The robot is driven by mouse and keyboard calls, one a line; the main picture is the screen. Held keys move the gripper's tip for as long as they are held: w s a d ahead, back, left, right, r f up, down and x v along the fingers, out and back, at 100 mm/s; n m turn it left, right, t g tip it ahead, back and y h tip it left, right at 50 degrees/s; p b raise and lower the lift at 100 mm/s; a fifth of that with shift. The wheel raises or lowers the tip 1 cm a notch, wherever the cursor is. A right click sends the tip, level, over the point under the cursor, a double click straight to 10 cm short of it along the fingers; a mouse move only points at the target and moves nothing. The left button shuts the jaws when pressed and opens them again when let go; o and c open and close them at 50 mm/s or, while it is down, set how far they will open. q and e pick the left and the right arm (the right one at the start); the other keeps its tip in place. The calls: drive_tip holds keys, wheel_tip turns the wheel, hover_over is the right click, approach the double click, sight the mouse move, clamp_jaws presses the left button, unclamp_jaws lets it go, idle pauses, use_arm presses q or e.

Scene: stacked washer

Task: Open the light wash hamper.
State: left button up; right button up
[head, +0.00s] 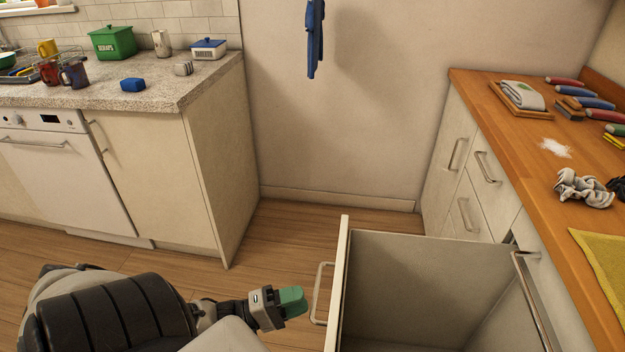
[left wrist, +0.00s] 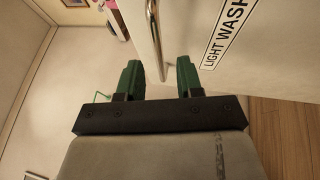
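The light wash hamper (head: 343,270) is a pale pull-out unit at the lower middle of the head view. It stands out from the counter, and its hollow inside shows from above. Its metal handle (head: 320,293) is on the left-facing front; the left wrist view shows the handle (left wrist: 155,40) and the "LIGHT WASH" label (left wrist: 224,35). My left gripper (head: 293,300) has green fingers and is just left of the handle. In the left wrist view, its fingers (left wrist: 158,76) are apart, with the handle's end between them; contact cannot be told. My right gripper is not in view.
A wooden counter (head: 545,130) with brushes, a folded cloth and a yellow cloth runs along the right, above cabinets with handles. A stone-topped counter (head: 120,95) stands at the back left. Wooden floor (head: 290,235) is clear between them.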

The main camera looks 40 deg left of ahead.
use_arm(q)
drive_tip(key=v, duration=0.6)
drive_tip(key=shift+s, duration=0.1)
idle(0.3)
